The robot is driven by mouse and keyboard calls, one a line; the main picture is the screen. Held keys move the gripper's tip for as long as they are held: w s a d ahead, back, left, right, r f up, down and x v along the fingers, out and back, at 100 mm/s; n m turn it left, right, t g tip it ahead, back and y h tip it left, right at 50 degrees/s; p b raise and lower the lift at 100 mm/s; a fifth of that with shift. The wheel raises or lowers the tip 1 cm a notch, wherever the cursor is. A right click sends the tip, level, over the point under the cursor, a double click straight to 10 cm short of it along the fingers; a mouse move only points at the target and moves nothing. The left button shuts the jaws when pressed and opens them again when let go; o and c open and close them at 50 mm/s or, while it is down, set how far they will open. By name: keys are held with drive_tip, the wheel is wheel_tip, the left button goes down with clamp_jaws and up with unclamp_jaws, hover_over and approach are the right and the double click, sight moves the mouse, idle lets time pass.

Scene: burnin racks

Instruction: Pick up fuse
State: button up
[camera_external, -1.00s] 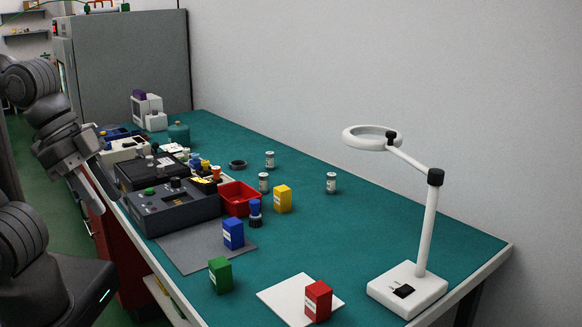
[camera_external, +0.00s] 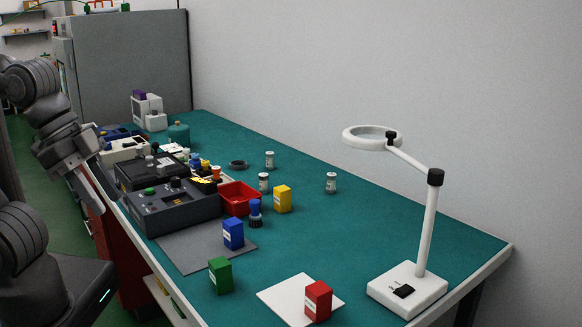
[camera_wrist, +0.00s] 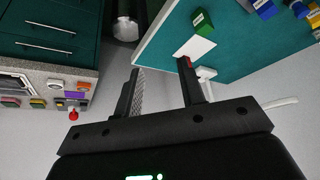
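No object is clearly identifiable as the fuse. Small white cylinders with grey ends stand on the green bench: one farther back (camera_external: 269,160), one beside the yellow box (camera_external: 263,182), and one alone to the right (camera_external: 331,183). I cannot tell whether any of them is the fuse. My gripper (camera_wrist: 160,82) is open in the wrist view, with its two fingers apart and nothing between them. In the external view my arm is at the left, off the bench's near edge, well away from the cylinders.
On the bench (camera_external: 400,225) are a red bin (camera_external: 238,197), a yellow box (camera_external: 283,199), a blue box (camera_external: 233,233), a green box (camera_external: 220,275), a red box (camera_external: 318,300) and a ring lamp (camera_external: 431,230). Dark instruments (camera_external: 175,208) crowd the left. The bench's right middle is clear.

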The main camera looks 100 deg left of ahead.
drive_tip(key=shift+o, duration=0.5)
drive_tip(key=shift+o, duration=1.2)
